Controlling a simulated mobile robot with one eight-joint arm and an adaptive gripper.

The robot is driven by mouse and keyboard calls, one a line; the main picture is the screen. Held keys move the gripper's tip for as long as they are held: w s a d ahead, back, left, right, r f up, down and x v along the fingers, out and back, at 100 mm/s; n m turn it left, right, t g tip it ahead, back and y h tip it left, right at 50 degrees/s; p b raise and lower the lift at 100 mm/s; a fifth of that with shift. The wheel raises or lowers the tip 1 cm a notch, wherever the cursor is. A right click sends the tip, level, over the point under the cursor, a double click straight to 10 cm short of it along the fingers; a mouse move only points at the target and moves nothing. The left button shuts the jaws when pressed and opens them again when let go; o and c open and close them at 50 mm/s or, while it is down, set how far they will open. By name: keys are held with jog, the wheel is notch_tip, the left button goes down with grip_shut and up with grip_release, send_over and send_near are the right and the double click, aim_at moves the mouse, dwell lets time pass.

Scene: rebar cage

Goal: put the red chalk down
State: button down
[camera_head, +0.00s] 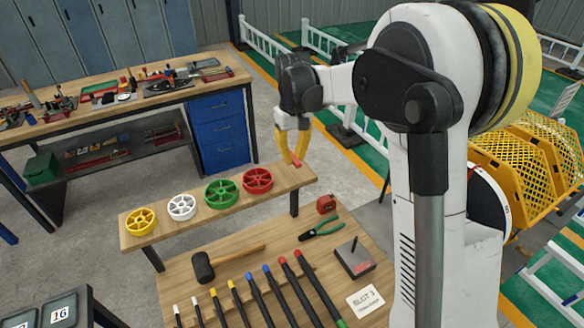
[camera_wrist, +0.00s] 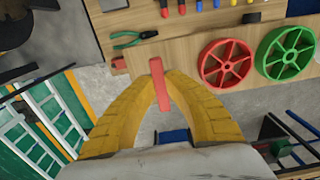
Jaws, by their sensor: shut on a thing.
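The red chalk (camera_wrist: 159,84) is a short red stick between the yellow fingertips of my gripper (camera_wrist: 160,90) in the wrist view. My gripper (camera_head: 293,158) is shut on it. In the head view the red chalk (camera_head: 295,160) shows as a small red piece at the fingertips, over the right end of the raised wooden shelf (camera_head: 285,182). In the wrist view the chalk's far end overlaps the shelf (camera_wrist: 150,54) near its end. I cannot tell whether the chalk touches the shelf.
Red (camera_head: 258,180), green (camera_head: 221,193), white (camera_head: 182,207) and yellow (camera_head: 141,221) wheels stand along the shelf. The lower bench holds a mallet (camera_head: 205,266), pliers (camera_head: 321,229), a tape measure (camera_head: 326,204), a grey block (camera_head: 355,257), a card (camera_head: 365,300) and several coloured bars. The shelf's right end looks clear.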

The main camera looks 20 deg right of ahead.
aim_at(292, 173)
jog(key=shift+a+f, duration=0.2)
jog(key=shift+f, duration=1.85)
jog(key=shift+f, duration=0.1)
jog(key=c, duration=1.5)
grip_release()
jog(key=shift+f+b, duration=0.1)
jog(key=shift+b, duration=0.2)
jog(key=shift+c, duration=0.2)
